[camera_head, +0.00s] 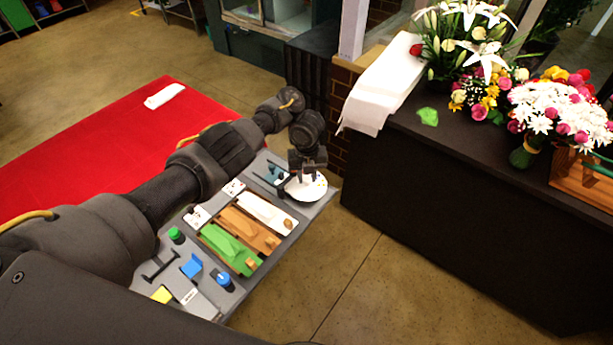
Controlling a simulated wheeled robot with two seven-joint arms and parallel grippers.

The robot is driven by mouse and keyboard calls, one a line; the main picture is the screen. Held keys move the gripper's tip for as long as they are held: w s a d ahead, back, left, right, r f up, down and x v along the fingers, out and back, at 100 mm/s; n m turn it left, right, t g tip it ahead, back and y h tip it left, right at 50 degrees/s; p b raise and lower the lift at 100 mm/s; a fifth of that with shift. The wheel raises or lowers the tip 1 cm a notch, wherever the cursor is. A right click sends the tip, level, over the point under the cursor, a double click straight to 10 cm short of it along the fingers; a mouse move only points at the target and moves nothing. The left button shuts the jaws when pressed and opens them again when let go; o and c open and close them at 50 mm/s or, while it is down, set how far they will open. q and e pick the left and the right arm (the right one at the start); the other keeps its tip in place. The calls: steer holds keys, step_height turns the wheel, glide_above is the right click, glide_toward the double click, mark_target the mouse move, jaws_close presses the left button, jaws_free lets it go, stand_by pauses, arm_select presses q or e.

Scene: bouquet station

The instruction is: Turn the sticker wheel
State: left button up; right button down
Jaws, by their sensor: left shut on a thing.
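The sticker wheel (308,190) is a round white disc with small marks on it, at the far right end of the grey table. My left arm reaches in from the left over the table. My left gripper (305,176) points down at the near-back part of the wheel and is shut on it. The fingers cover part of the wheel's upper edge, so the exact grip point is hard to see. My right gripper is not in view.
The grey table (318,207) carries green, brown and white trays (232,247), a blue block (191,265) and a green-capped jar (177,235). A dark counter (430,200) with flowers stands to the right. Open floor lies between them.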

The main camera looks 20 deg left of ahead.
arm_select(q)
steer(key=shift+w+r, duration=0.15)
steer(key=shift+w, duration=0.05)
steer(key=o, duration=0.6)
steer(key=shift+o, duration=0.6)
steer(key=shift+s, duration=0.1)
